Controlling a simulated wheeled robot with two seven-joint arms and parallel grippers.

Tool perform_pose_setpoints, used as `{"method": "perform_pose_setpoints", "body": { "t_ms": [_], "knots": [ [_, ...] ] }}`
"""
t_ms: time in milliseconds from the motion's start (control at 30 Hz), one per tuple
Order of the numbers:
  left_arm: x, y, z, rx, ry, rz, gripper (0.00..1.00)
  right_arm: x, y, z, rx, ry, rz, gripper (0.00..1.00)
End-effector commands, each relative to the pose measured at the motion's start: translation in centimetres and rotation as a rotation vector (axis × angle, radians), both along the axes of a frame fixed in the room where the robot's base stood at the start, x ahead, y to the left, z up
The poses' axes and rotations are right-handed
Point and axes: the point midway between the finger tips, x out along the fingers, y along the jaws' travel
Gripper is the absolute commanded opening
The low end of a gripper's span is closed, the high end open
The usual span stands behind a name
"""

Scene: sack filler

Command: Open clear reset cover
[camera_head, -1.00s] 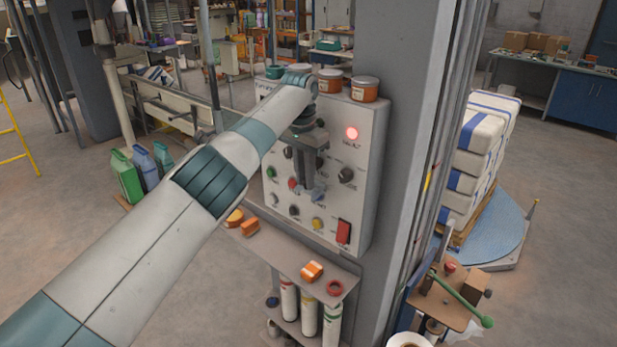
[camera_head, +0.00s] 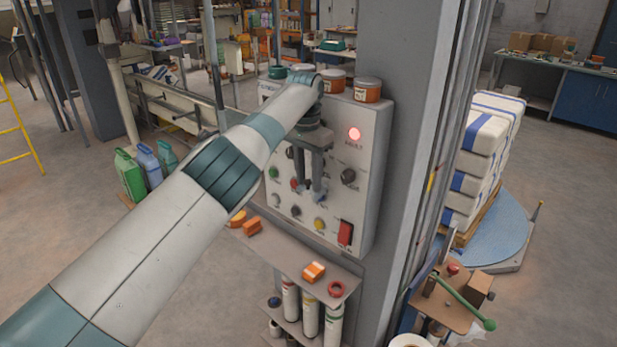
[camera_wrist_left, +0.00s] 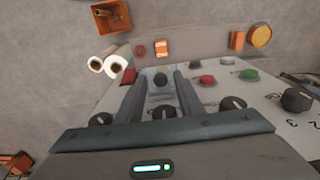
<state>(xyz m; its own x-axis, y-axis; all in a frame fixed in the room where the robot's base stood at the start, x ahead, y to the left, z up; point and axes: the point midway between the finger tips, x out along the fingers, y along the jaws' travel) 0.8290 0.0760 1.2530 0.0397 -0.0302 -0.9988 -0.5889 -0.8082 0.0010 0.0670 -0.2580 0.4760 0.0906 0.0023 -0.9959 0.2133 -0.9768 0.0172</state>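The grey control panel (camera_head: 365,210) stands on the column, with a lit red lamp (camera_head: 354,134) at its upper right. My left gripper (camera_head: 312,192) is in front of the middle of the panel, fingers pointing down in the head view. In the left wrist view its two fingers (camera_wrist_left: 162,80) are apart. Between their tips is a small see-through box, seemingly the clear cover (camera_wrist_left: 160,88), with a dark round part in it. I cannot tell whether the fingers touch it. In the head view the gripper hides that spot. My right gripper is not in view.
Several knobs and buttons surround the gripper, including a black knob (camera_head: 348,176), a yellow button (camera_head: 320,224) and a red switch (camera_head: 345,232). Jars (camera_head: 367,90) stand on top of the panel. A shelf (camera_head: 290,258) with orange items juts out below.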

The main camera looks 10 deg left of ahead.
Motion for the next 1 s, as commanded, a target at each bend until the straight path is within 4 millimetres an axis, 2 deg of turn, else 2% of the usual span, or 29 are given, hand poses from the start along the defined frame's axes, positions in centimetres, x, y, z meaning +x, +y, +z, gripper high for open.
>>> {"method": "perform_pose_setpoints", "body": {
  "t_ms": [267,467,667,1000],
  "knots": [
    [0.0,0.1,0.6,0.000,-0.002,0.001,0.34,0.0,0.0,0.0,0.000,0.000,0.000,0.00],
    [0.0,0.3,2.6,0.000,-0.002,0.003,0.34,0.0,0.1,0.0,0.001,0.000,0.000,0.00],
    [-0.3,0.8,6.1,0.000,-0.003,0.007,0.34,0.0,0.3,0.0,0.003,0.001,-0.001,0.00],
    [-1.4,1.7,13.0,0.000,-0.002,0.013,0.34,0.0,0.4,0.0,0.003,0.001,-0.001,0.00]
  ]
}}
